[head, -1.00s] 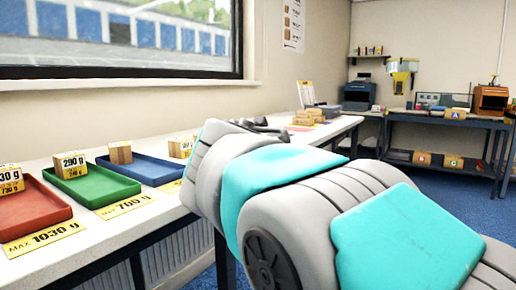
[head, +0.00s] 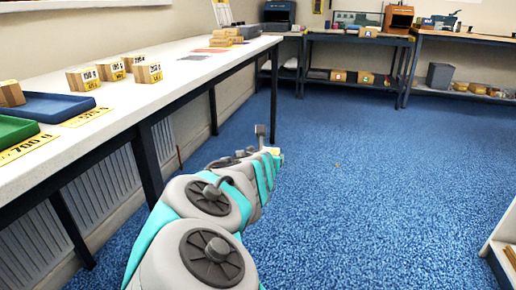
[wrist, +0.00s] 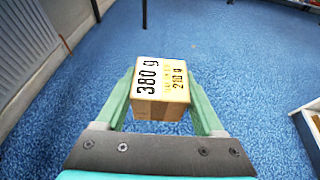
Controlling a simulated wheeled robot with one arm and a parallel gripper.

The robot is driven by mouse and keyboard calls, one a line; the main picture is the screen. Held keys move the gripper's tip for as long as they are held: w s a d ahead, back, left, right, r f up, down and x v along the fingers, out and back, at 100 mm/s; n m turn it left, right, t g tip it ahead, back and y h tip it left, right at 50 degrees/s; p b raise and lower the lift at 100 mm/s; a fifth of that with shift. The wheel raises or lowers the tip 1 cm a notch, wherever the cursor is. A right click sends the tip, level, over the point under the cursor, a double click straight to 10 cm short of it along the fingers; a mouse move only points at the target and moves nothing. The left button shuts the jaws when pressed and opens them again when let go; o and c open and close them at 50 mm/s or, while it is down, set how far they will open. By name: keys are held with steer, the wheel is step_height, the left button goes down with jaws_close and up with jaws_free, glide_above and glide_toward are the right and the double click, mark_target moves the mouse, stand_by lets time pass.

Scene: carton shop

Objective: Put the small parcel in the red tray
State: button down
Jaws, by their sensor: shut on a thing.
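My gripper (wrist: 160,98) is shut on a small tan cardboard parcel (wrist: 165,75), with one green finger on each side of it. The parcel's white and yellow label reads 380 g and 210 g. In the head view my gripper (head: 270,152) is low over the blue floor, right of the long white bench, and mostly hidden by my arm. The red tray is not in view now.
The white bench (head: 165,100) holds part of a green tray (head: 14,131), a blue tray (head: 50,106) and several labelled parcels (head: 147,70). Dark-framed tables (head: 345,38) stand at the back. Open blue floor (head: 370,190) lies right, with a white shelf edge (head: 500,240) at far right.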

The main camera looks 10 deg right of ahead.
steer(key=shift+w+d+f, duration=0.25)
steer(key=shift+d+f, duration=0.2)
steer(key=shift+d, duration=0.25)
steer(key=shift+w+d+f, duration=0.2)
steer(key=shift+d+f, duration=0.3)
steer(key=shift+d, duration=0.15)
steer(key=shift+w+d+f, duration=0.25)
steer(key=shift+d+f, duration=0.2)
steer(key=shift+d, duration=0.25)
